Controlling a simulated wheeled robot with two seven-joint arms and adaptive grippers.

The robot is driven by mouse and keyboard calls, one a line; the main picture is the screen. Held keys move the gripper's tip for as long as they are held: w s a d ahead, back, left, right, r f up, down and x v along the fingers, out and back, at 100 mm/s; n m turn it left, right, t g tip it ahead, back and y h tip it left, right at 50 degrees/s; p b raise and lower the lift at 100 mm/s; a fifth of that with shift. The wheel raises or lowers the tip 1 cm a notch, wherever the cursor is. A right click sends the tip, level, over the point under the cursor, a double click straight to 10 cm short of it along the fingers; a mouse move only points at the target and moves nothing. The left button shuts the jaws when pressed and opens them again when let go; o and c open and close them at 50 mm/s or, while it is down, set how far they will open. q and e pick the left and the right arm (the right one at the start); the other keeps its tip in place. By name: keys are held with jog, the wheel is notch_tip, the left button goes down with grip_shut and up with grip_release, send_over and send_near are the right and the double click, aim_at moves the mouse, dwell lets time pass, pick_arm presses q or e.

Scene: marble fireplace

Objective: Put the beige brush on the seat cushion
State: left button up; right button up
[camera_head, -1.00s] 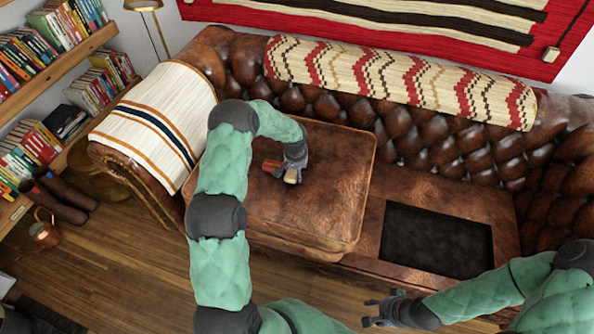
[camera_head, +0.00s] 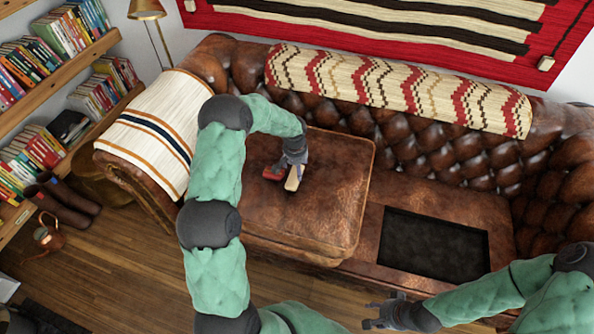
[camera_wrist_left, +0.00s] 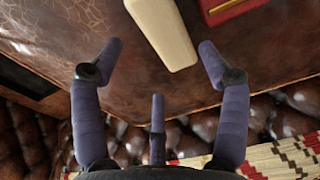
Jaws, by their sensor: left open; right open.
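The beige brush (camera_head: 293,181) lies on the brown leather seat cushion (camera_head: 325,215), beside a red object (camera_head: 272,173). In the left wrist view, the brush (camera_wrist_left: 163,32) shows as a pale bar, its near end pointing between my fingers. My left gripper (camera_head: 292,163) is over the cushion at the brush's far end, its fingers open and apart from the brush; it also shows in the left wrist view (camera_wrist_left: 158,60). The gripper hides part of the brush's far end in the head view. My right gripper (camera_head: 372,313) is open and empty, low in front of the sofa.
A dark rectangular panel (camera_head: 434,244) lies on the sofa's right seat. A striped cloth (camera_head: 160,125) covers the left armrest, and a patterned one (camera_head: 400,85) the backrest. Bookshelves (camera_head: 55,100) stand at the left. The cushion's front part is bare.

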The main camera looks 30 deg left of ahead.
aim_at(296, 179)
pick_arm(q)
jog(key=r, duration=0.2)
jog(key=r+p, duration=0.1)
jog(key=r, duration=0.1)
jog(key=shift+s+d, duration=0.1)
jog(key=shift+s, duration=0.2)
dwell(0.3)
